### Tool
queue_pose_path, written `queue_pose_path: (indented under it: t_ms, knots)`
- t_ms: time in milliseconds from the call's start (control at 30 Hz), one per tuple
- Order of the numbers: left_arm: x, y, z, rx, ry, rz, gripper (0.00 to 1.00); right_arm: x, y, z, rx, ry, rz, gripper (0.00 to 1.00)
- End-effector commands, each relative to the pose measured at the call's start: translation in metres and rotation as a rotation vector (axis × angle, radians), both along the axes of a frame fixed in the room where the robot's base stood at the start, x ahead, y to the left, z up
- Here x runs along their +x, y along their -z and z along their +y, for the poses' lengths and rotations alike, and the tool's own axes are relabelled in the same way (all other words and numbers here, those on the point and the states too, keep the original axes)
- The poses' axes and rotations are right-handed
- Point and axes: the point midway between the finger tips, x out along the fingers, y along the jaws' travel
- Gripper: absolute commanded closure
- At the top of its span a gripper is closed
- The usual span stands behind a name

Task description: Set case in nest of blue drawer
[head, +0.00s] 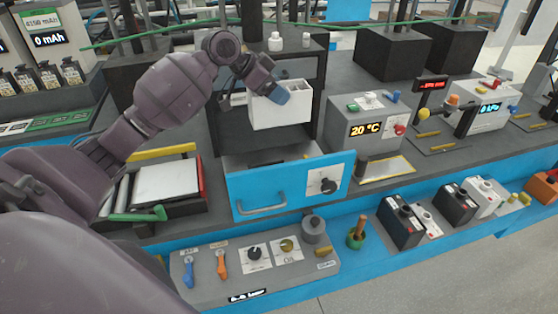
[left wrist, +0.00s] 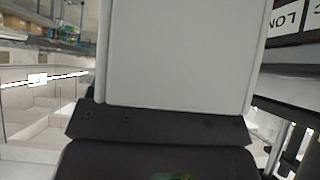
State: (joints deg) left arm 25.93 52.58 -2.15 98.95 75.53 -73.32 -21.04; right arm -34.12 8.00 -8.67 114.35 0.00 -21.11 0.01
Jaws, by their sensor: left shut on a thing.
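The case (head: 293,110) is a white open-topped box with dividers inside, held upright above the open blue drawer. My left gripper (head: 279,95) is shut on the case at its upper left wall. In the left wrist view the pale flat side of the case (left wrist: 185,55) fills the middle, right against the dark gripper (left wrist: 160,125). The blue drawer (head: 285,185) is pulled out from a dark cabinet, with a handle and a black knob on its front. The nest inside it is mostly hidden behind the drawer front. My right gripper is not in view.
A grey unit reading 20 °C (head: 368,120) stands just right of the drawer. A red-sided tray with a white plate (head: 165,182) lies to the left. Dark cabinet posts (head: 318,80) rise close beside the case. A switch panel (head: 255,265) sits below the drawer.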

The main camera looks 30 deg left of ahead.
Motion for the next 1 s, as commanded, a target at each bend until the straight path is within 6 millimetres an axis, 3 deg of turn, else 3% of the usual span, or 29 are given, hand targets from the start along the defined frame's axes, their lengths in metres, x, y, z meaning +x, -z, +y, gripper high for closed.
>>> queue_pose_path:
  t_ms: [267, 600, 1000]
  knots:
    - [-0.001, 0.059, -0.001, -0.004, 0.0, 0.005, 0.64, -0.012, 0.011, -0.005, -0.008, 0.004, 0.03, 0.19]
    - [0.0, 0.128, 0.0, -0.003, -0.001, 0.002, 0.64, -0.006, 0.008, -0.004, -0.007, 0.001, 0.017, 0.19]
    - [-0.001, 0.159, 0.0, -0.001, 0.0, 0.003, 0.64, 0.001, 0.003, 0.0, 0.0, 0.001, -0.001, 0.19]
